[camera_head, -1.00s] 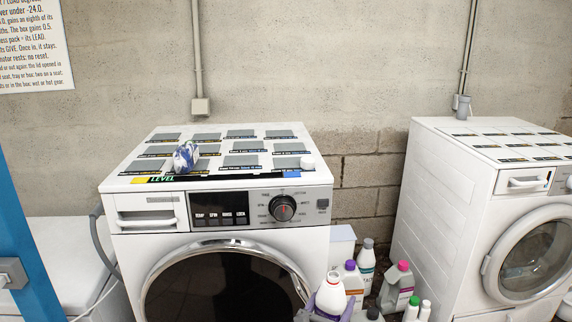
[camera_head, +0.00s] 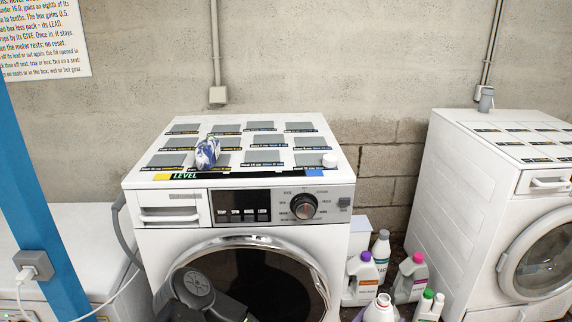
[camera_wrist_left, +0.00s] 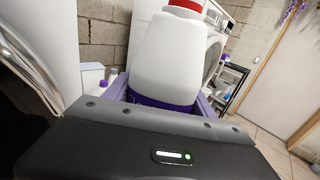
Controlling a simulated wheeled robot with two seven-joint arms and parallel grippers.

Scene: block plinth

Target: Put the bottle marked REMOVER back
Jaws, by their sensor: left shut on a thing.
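A white bottle (camera_wrist_left: 175,58) with a red cap fills the middle of the left wrist view. My left gripper (camera_wrist_left: 165,97), with purple fingers, is shut around its lower part. The bottle is upright or slightly tilted, and no REMOVER lettering shows on the side I see. In the head view, what looks like the same bottle (camera_head: 380,309) shows at the bottom edge, in front of the floor bottles. My right gripper is in neither view.
A purple-capped bottle (camera_head: 362,279), a grey-capped bottle (camera_head: 381,249), a pink-capped bottle (camera_head: 410,279) and green-capped bottles (camera_head: 428,307) crowd the gap before the second washer (camera_head: 455,200).

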